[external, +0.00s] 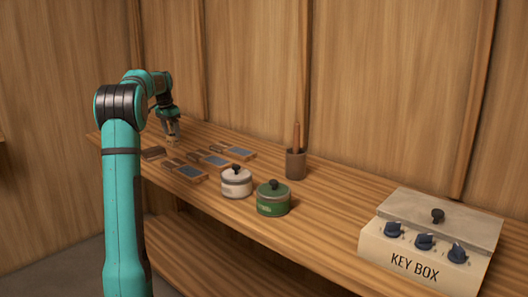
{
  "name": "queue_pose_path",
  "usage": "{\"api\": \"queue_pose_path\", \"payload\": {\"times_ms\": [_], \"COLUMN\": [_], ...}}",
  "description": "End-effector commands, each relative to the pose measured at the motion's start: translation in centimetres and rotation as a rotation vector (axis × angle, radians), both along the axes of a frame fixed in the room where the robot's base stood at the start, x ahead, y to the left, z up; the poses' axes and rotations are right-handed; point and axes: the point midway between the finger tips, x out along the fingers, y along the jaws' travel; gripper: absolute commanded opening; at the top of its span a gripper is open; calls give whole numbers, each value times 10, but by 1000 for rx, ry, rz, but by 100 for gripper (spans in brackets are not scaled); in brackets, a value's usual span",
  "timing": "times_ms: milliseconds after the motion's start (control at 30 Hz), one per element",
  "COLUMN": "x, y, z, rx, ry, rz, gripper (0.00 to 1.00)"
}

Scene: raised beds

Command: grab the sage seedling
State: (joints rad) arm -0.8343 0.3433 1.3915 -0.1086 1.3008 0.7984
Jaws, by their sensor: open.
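No sage seedling can be made out in the external view. My gripper (172,138) is at the far left end of a wooden bench, pointing down just above its top. It is open. It is small in the picture, and I cannot tell whether anything lies between its fingers or whether it touches the bench.
The bench (325,210) holds several small flat pieces with blue-grey faces (189,172), a white lidded pot (236,184), a green lidded pot (273,200), a brown cup (295,165) and a key box (410,264). A plank wall (390,90) stands behind.

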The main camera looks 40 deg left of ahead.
Motion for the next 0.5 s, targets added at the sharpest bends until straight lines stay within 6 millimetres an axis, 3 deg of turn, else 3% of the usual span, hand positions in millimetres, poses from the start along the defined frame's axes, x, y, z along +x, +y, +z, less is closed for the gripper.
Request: {"api": "queue_pose_path", "payload": {"times_ms": [233,500], "x": [6,6], "y": [2,2], "z": [-32,-38], "rx": [0,0], "ry": [0,0], "rz": [0,0], "gripper": [64,64]}}
